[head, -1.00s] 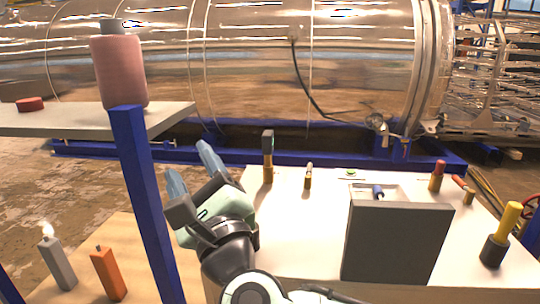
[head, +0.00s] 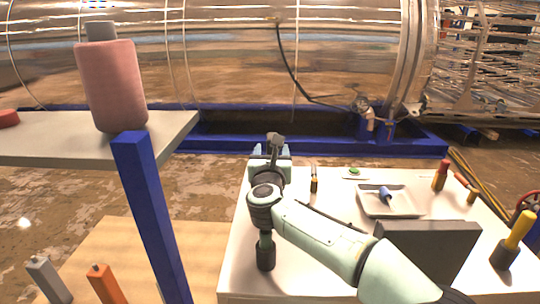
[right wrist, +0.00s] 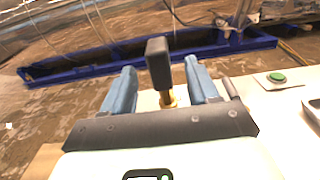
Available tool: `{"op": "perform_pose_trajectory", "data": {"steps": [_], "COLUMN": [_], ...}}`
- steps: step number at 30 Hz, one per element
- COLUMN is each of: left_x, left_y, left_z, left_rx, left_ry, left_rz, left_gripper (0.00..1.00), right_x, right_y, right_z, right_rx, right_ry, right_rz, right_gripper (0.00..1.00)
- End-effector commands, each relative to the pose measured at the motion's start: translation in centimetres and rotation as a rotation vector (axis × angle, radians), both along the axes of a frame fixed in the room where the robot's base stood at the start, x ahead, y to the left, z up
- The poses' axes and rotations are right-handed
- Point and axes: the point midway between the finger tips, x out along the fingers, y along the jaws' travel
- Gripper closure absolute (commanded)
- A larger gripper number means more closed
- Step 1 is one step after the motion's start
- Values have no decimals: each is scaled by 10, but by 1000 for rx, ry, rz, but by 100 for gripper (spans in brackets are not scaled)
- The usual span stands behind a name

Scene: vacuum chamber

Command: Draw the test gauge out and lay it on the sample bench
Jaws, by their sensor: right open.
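An upright piece with a dark block-shaped head and a brass-coloured stem (right wrist: 159,65) stands between the fingers of my right gripper in the right wrist view; I take it for the test gauge, though no label shows. In the head view only its dark head (head: 275,141) shows above the gripper. My right gripper (right wrist: 160,80) is open, with one blue finger on each side of the piece and visible gaps between. It also shows in the head view (head: 270,150). The foot of the piece is hidden. The white bench top (head: 330,245) lies under my arm. My left gripper is out of view.
A dark upright panel (head: 430,248) and a tray (head: 408,208) with a blue roller-like piece (head: 386,195) stand to the right. A yellow-handled tool (head: 515,235), a red-topped piece (head: 440,175) and a dark cylinder (head: 265,252) are nearby. A blue post (head: 150,215) rises at left.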

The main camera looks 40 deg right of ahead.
Motion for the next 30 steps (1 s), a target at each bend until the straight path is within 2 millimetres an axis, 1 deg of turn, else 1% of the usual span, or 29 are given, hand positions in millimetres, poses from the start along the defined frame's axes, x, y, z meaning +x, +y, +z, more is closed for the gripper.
{"op": "perform_pose_trajectory", "data": {"steps": [1,6,12,17,25,26,27,29,30], "left_x": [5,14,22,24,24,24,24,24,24], "left_y": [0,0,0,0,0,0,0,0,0], "left_z": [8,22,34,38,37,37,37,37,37], "left_rx": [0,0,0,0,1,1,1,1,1], "left_ry": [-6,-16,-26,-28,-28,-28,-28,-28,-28], "left_rz": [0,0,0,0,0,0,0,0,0], "left_gripper": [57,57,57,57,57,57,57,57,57], "right_x": [9,34,54,60,61,61,61,61,61], "right_y": [-7,-27,-44,-50,-51,-51,-51,-50,-50], "right_z": [3,4,3,2,0,0,0,1,1], "right_rx": [-1,-1,-1,-1,-2,-2,-2,-2,-2], "right_ry": [1,0,0,0,1,1,1,1,1], "right_rz": [-1,-1,0,2,2,2,2,2,2], "right_gripper": [40,40,40,40,40,44,57,76,89]}}
